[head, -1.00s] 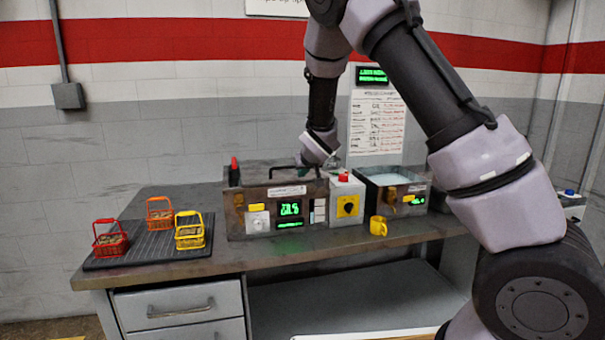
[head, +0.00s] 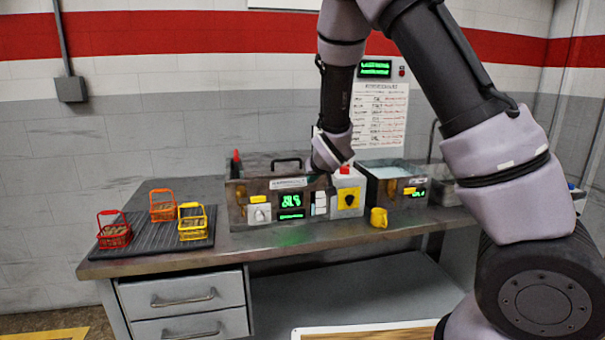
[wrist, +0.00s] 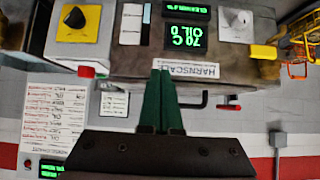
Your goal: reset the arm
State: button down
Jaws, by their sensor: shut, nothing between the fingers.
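My gripper (wrist: 162,76) shows in the wrist view with its two green fingers shut together and nothing between them. The fingertips appear in front of the HARNSCALE label on the furnace-like unit (wrist: 130,60), which carries green displays. I cannot tell whether they touch it. In the head view my arm comes down over the right part of this unit (head: 235,205), and the fingers are hidden behind my wrist. The unit's black lid handle (head: 287,161) is clear of my gripper.
A red basket (head: 114,236), an orange basket (head: 163,205) and a yellow basket (head: 193,223) stand on a dark ribbed mat (head: 150,246) at left. A yellow mug (head: 378,217) stands before a second tank (head: 385,189). A control box (head: 348,195) is between the units.

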jog(key=s+d+r+m+g, duration=0.2)
jog(key=s+d+r+m, duration=0.3)
jog(key=s+d+r, duration=1.05)
jog(key=s+r, duration=0.3)
jog(key=s, duration=0.4)
jog(key=s+d+r+m, duration=0.1)
jog(key=s+r, duration=0.3)
jog(key=s, duration=0.4)
jog(key=shift+s+d+r+g, duration=0.35)
jog(key=shift+d+g, duration=0.05)
jog(key=shift+d, duration=0.3)
